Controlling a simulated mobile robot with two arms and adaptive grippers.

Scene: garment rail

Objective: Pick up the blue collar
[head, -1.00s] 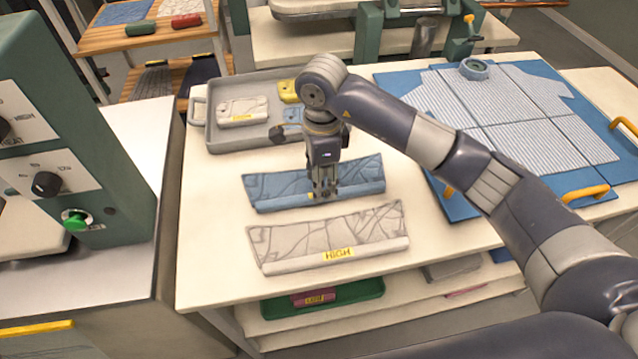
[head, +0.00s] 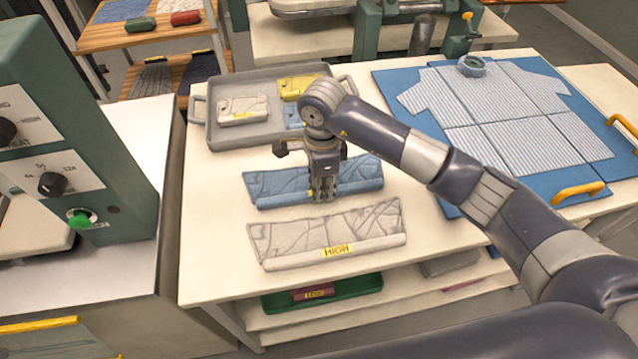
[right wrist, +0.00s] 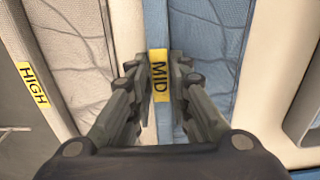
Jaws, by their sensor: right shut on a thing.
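The blue collar (head: 270,187) lies on the table behind the light collar, with its rolled edge toward the front. In the right wrist view the blue collar (right wrist: 212,50) has a yellow MID label (right wrist: 159,75) between my fingers. My right gripper (head: 323,198) is at the middle of the blue collar's rolled front edge, shut on it. In the right wrist view my right gripper (right wrist: 161,90) has a finger on each side of the rolled edge. The collar looks flat on the table. My left gripper is in no frame.
A light collar (head: 325,228) labelled HIGH lies just in front. A grey tray (head: 215,138) with small pieces stands behind. A blue board (head: 395,80) with a striped shirt (head: 500,100) lies to the right. A green control box (head: 110,130) stands at the left.

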